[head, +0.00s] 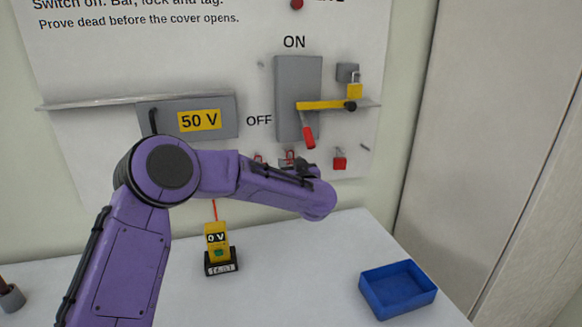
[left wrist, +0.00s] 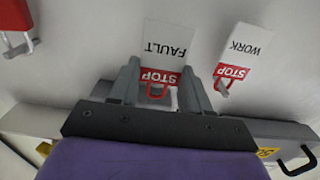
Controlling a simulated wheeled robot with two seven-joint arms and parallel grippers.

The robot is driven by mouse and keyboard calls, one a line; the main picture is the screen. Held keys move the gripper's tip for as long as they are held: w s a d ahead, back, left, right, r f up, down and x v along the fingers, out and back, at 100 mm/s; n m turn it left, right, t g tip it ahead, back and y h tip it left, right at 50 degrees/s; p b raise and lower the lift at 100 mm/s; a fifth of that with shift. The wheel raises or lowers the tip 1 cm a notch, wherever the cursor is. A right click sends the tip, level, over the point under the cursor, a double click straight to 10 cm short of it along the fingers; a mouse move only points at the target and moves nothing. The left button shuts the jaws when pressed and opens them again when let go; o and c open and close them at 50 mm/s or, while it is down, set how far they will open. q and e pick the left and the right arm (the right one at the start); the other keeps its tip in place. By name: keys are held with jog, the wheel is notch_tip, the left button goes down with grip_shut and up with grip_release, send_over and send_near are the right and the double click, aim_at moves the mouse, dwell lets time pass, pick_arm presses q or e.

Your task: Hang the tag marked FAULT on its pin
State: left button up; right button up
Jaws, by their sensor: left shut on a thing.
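The FAULT tag (left wrist: 168,48) is white with a red STOP band and a red loop. It appears upside down in the left wrist view, between the two fingers of my left gripper (left wrist: 162,88). The gripper is shut on it, close to the white panel. In the head view my purple left arm hides most of the gripper; red loops (head: 290,155) show just above it. A WORK tag (left wrist: 243,48) of the same kind is beside it on the panel. A short grey peg (head: 365,147) sticks out at the panel's right. My right gripper is not in view.
A red padlock (head: 340,162) hangs right of the gripper. Above are a red-handled switch lever (head: 308,138), a yellow bar (head: 325,105) and a yellow padlock (head: 355,91). A grey 50 V cover (head: 226,117) is left. A yellow tester (head: 217,240) and blue tray (head: 397,290) occupy the table.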

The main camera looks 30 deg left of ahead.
aim_at(290, 161)
pick_arm(q)
jog(key=shift+s+d, duration=0.3)
jog(key=shift+d, duration=0.05)
jog(key=shift+s+d+r, duration=0.15)
jog(key=shift+s+d, duration=0.05)
jog(key=shift+p+v, duration=0.3)
jog(key=shift+v, duration=0.5)
jog(key=p+v, duration=0.1)
jog(key=v, duration=0.3)
dwell(0.6)
